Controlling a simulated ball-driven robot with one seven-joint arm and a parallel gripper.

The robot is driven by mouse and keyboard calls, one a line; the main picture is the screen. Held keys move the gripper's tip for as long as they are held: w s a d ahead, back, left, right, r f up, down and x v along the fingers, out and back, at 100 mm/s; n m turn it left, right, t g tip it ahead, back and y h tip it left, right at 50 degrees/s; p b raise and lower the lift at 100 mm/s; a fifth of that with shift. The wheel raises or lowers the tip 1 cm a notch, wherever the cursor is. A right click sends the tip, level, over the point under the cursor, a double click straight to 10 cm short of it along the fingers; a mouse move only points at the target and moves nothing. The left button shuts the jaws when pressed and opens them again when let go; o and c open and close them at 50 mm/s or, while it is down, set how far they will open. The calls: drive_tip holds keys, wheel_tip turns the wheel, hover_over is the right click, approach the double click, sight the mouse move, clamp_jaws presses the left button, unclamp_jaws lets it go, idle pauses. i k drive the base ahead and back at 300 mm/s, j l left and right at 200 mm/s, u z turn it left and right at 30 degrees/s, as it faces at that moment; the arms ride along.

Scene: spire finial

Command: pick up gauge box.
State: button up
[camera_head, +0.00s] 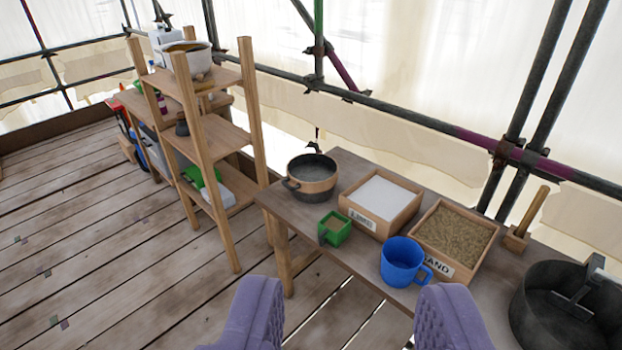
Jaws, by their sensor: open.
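The gauge box appears to be the small green open-topped box (335,230) on the front left part of the wooden table (330,255). Something brownish shows inside it. My gripper (354,292) is in the lower middle of the view, its two purple fingers wide apart with nothing between them. The green box shows beyond the fingertips, between them in the picture and apart from both. Its underside is hidden.
A dark pot (311,178) stands behind the green box. A LIME tray (365,219), a blue mug (402,262) and a SAND tray (439,268) are to its right. A dark bucket (540,315) stands far right. Wooden shelves (215,135) stand left; floorboards (100,240) there are mostly clear.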

sight(333, 228)
drive_tip(key=i+l, duration=0.15)
drive_tip(key=i, duration=0.6)
drive_tip(key=i+l, duration=0.15)
drive_tip(key=i, duration=0.6)
drive_tip(key=i+l, duration=0.15)
drive_tip(key=i, duration=0.55)
drive_tip(key=l+z, duration=0.05)
